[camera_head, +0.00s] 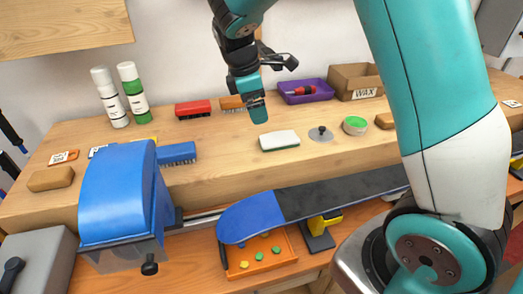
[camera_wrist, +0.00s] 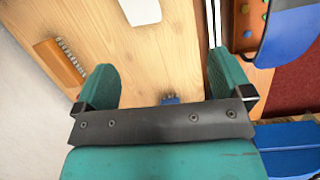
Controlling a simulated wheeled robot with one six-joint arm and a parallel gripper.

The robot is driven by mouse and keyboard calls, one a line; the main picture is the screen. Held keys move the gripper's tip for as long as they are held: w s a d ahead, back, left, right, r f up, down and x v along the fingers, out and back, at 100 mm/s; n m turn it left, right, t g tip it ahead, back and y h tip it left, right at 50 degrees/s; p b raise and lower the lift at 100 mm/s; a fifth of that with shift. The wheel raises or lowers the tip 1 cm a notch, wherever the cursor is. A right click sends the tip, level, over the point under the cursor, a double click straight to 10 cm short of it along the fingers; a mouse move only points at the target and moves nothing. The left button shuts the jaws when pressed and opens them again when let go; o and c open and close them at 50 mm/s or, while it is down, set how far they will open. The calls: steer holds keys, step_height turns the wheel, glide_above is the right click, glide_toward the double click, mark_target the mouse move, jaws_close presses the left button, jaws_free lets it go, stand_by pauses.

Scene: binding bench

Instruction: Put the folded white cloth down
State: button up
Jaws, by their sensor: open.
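My gripper (camera_head: 258,106) is open above the wooden shelf. A flat white piece with a dark green underside (camera_head: 279,140) lies on the shelf just right of and below my gripper in the head view. It also shows at the top edge of the wrist view (camera_wrist: 141,10), outside the fingers. It is the only thing like the folded white cloth in view; I cannot tell whether it is cloth.
A red brush (camera_head: 193,109), an orange brush (camera_head: 232,103) and a purple tray (camera_head: 305,92) stand behind. A grey knobbed disc (camera_head: 320,134) and a green-topped tin (camera_head: 355,125) lie right. A blue brush (camera_head: 176,153) lies left. A skateboard deck (camera_head: 300,203) is in front, below.

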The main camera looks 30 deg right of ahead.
steer(key=s+a+r+m+y, duration=0.3)
steer(key=s+a, duration=0.4)
steer(key=s, duration=0.6)
steer(key=s+a+r+m+y, duration=0.3)
steer(key=s+a, duration=0.5)
steer(key=s, duration=0.5)
steer(key=shift+s+r+y, duration=0.25)
steer(key=shift+r+y, duration=0.25)
steer(key=shift+y, duration=0.1)
steer(key=shift+a, duration=0.1)
